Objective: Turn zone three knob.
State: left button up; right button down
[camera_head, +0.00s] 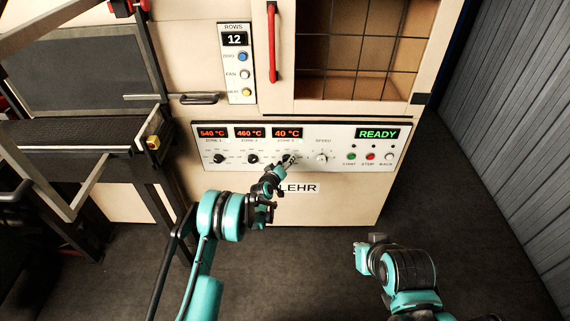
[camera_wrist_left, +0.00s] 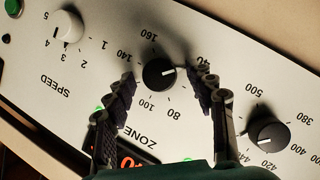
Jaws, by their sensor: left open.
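The zone three knob (camera_wrist_left: 159,73) is black and round, with a white pointer line turned toward the right finger, near the 40 mark in the left wrist view. My left gripper (camera_wrist_left: 163,75) is open, with one finger on each side of this knob and visible gaps between. In the head view, my left gripper (camera_head: 288,161) is at the panel below the zone three display (camera_head: 287,133), which reads 40 °C, and it hides most of the knob. My right gripper (camera_head: 361,256) is low on the right, away from the panel; its jaws are unclear.
The zone one knob (camera_head: 219,158) and zone two knob (camera_head: 252,159) are left of my left gripper. The white speed knob (camera_head: 322,157) is close on its right. Start, stop and back buttons (camera_head: 370,156) sit farther right under a READY display (camera_head: 377,134).

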pick_arm(q)
jog(key=c, duration=1.2)
jog(key=shift+o, duration=0.2)
jog(key=m+y, duration=0.3)
jog(key=d+m+y, duration=0.1)
jog(key=m+y, duration=0.2)
jog(key=m, duration=0.1)
jog(key=m+y, duration=0.3)
jog(key=m, duration=0.1)
jog(key=shift+d+r, duration=0.1)
jog(key=shift+d, duration=0.15)
jog(key=shift+m, duration=0.3)
